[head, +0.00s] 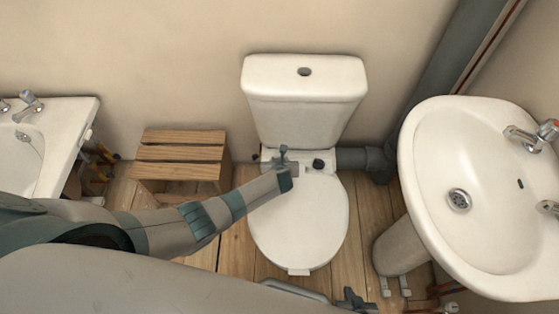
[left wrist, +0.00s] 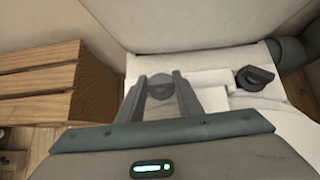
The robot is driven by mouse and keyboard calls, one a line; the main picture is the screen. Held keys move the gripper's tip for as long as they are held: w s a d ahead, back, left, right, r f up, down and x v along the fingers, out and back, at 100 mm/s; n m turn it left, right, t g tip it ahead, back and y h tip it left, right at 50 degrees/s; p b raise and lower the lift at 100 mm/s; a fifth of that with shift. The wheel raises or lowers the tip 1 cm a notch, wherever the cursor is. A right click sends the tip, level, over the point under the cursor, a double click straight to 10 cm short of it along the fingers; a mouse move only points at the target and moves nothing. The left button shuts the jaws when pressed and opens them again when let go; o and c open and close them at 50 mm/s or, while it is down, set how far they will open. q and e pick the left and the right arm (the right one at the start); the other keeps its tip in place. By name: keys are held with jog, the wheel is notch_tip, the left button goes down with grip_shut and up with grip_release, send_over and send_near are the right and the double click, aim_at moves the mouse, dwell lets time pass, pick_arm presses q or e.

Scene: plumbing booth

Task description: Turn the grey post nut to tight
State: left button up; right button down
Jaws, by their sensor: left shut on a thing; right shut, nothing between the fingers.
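The grey post nut (left wrist: 161,91) shows in the left wrist view as a rounded grey piece between my left gripper's fingers. My left gripper (head: 283,152) is shut on it at the back of the white toilet seat (head: 300,225), just in front of the cistern. In the left wrist view the two fingers (left wrist: 162,85) stand on either side of the nut; its lower part is hidden. In the head view the fingers and wrist cover the nut. My right gripper (head: 352,300) is shut and empty at the bottom edge of the head view, low in front of the toilet.
A dark knob (head: 318,164) sits on the seat's back, right of my left gripper. The cistern (head: 304,95) stands close behind. A wooden step stool (head: 180,155) is on the left, a washbasin (head: 480,190) on the right. A grey pipe (head: 365,158) runs beside the toilet.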

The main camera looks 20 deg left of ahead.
dwell(2.3)
pick_arm(q)
jog(key=o, duration=1.1)
jog(key=shift+s+r, duration=0.1)
